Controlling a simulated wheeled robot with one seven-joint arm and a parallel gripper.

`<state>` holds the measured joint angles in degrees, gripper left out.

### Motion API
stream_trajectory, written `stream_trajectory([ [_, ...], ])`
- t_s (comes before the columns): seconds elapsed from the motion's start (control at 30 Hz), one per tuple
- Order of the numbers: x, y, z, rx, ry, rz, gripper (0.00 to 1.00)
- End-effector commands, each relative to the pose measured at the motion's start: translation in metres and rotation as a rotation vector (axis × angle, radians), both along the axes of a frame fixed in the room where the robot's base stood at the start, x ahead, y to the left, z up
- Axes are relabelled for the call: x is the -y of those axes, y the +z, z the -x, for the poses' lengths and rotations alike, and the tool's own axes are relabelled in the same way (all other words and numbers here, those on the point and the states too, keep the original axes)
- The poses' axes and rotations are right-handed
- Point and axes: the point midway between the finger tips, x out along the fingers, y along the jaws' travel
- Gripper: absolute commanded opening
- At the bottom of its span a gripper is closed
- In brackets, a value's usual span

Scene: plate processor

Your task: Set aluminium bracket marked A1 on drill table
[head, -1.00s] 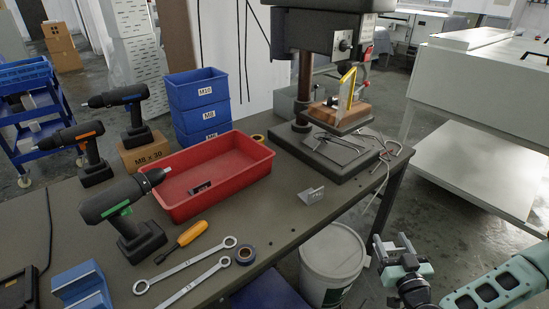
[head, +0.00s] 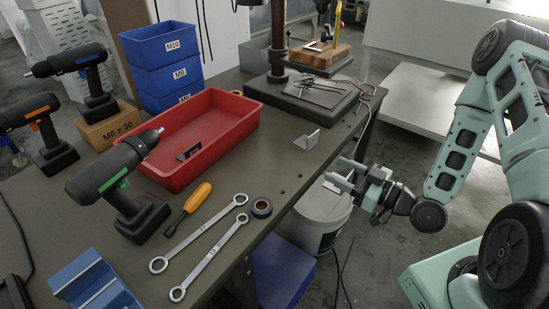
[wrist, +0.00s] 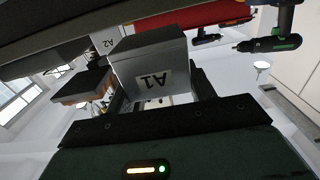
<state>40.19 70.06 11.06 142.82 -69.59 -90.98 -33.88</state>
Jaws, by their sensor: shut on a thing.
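My gripper (head: 343,175) is shut on a grey metal bracket (wrist: 150,72); its face reads A1, upside down in the wrist view. In the head view the gripper is off the workbench's right edge, above a white bucket; the held bracket is hard to separate from the fingers there. The drill press stands at the back of the bench. Its drill table (head: 318,70) carries a wooden block (head: 322,53) with a yellow part above it. Another small grey bracket (head: 307,139) stands on the bench; a label A2 (wrist: 107,43) shows in the wrist view.
The drill press base (head: 290,100) holds several hex keys. A red tray (head: 222,137), blue bins (head: 165,72), cordless drills (head: 125,185), two wrenches (head: 213,255), a screwdriver (head: 190,208) and tape (head: 261,207) occupy the bench. The bucket (head: 318,218) stands below its right edge.

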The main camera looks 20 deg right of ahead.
Motion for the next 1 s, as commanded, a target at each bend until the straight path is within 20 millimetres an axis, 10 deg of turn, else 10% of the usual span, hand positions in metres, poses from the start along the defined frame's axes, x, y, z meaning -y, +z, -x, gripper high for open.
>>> stream_trajectory([
  [0.4,-0.06,0.003,-0.081,0.004,0.003,-0.001,0.27],
  [1.0,-0.102,0.0,-0.14,0.001,-0.001,-0.002,0.27],
])
